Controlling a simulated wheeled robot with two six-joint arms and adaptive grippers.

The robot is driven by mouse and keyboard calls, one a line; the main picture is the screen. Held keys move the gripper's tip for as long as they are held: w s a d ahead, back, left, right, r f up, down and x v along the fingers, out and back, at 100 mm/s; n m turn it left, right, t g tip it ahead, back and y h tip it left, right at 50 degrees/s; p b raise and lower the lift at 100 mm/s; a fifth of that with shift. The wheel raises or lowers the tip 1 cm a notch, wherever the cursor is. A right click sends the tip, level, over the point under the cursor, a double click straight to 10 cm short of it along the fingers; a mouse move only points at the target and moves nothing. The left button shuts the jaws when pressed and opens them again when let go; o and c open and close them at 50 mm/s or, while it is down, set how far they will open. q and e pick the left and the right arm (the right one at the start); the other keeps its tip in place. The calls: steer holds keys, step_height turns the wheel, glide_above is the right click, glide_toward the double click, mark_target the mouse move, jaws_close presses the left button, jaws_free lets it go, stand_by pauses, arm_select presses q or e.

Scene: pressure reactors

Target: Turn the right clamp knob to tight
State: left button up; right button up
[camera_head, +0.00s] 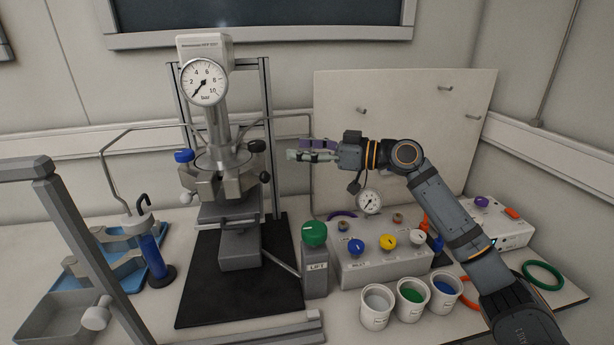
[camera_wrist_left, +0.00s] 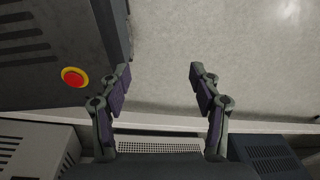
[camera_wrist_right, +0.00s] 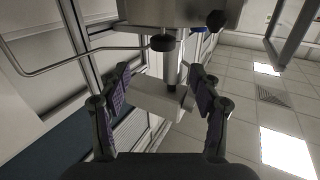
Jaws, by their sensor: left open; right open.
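The pressure reactor (camera_head: 222,160) stands on a black base plate, with a round dial gauge above its clamp ring. The right clamp knob (camera_head: 257,146) is dark and juts from the clamp's right side. In the right wrist view, a dark knob (camera_wrist_right: 163,43) lies ahead, above the gap between the fingers; it looks like this knob. My right gripper (camera_head: 294,155) is open and empty, to the right of the knob and apart from it, fingers pointing left. My left gripper (camera_wrist_left: 160,72) is open and empty, over bare floor in the left wrist view, outside the head view.
A blue knob (camera_head: 184,156) sits on the clamp's left side. A green-topped LIFT post (camera_head: 315,235) and a control box (camera_head: 385,262) stand below my right arm. Several cups stand in front of the box. A pegboard panel (camera_head: 430,100) is behind my right arm.

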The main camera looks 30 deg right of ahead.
mark_target(256, 142)
steer(key=shift+y, duration=0.3)
steer(key=p+x, duration=0.2)
steer(key=x, duration=0.3)
steer(key=p+x, duration=0.3)
steer(key=x, duration=0.3)
steer(key=shift+s+a+r, duration=0.1)
steer(key=shift+a+r, duration=0.05)
steer(key=shift+r, duration=0.05)
steer(key=shift+w+a+f, duration=0.1)
steer(key=shift+w+a, duration=0.15)
steer(key=shift+w, duration=0.05)
arm_select(q)
steer(key=r, duration=0.4)
steer(key=shift+w+a, duration=0.25)
steer(key=shift+a, duration=0.1)
arm_select(e)
steer(key=shift+c, duration=0.4)
steer(key=c, duration=1.1)
arm_select(q)
steer(key=shift+w+a+r, duration=0.1)
